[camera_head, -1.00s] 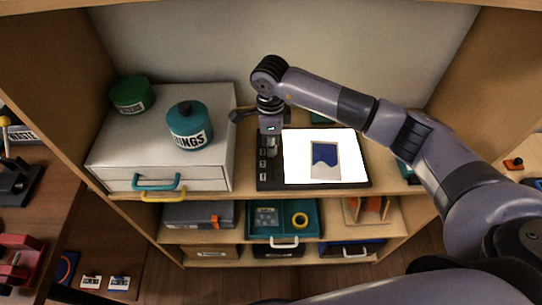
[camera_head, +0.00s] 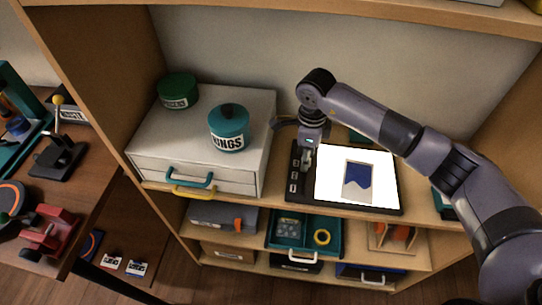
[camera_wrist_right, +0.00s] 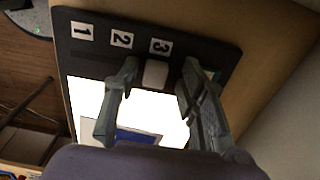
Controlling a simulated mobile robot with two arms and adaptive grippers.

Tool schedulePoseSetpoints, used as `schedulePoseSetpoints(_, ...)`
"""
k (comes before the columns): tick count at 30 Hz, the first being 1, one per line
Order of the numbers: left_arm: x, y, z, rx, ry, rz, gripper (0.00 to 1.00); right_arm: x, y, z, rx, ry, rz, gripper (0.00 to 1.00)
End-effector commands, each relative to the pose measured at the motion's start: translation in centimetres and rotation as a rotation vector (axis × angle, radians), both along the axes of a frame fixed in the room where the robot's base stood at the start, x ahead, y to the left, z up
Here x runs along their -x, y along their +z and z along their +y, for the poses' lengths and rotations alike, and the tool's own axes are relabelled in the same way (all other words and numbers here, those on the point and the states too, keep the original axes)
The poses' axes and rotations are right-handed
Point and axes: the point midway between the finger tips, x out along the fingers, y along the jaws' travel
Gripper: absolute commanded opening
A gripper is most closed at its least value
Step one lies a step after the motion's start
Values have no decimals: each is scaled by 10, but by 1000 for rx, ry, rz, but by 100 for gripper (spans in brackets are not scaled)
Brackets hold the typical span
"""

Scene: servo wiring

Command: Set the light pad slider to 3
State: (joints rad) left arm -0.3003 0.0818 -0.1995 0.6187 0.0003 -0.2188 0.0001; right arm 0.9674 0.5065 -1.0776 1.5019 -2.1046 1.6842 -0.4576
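The light pad (camera_head: 345,206) lies on the upper shelf with its white panel lit and a blue-and-white picture on it. Its left strip carries labels 1, 2 and 3, which also show on the dark edge of the light pad (camera_wrist_right: 100,55) in the right wrist view. The pale slider knob (camera_wrist_right: 155,74) stands beside the label 3 (camera_wrist_right: 160,47). My right gripper (camera_wrist_right: 158,70) is open, with one finger on each side of the knob and small gaps visible. In the head view my right gripper (camera_head: 308,155) is over the strip's far end. My left gripper is not in view.
A white drawer box (camera_head: 150,170) with a teal tin (camera_head: 229,135) and a green tin (camera_head: 178,92) stands left of the pad. Lower shelves hold trays and boxes. A side table with tools (camera_head: 60,150) is at the left.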

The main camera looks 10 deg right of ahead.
Motion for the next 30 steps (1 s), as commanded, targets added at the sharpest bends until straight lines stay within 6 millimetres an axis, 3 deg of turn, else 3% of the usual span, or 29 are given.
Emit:
schedulePoseSetpoints(8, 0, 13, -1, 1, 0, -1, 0, 11, 3, 3, -1, 2, 2, 40)
schedulePoseSetpoints(20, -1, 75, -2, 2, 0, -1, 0, 84, 7, 24, -2, 3, 5, 40)
schedulePoseSetpoints(22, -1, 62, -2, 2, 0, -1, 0, 79, 14, 24, -2, -1, -7, 40)
schedulePoseSetpoints(30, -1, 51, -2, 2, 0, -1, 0, 79, 68, 24, -1, 1, -6, 40)
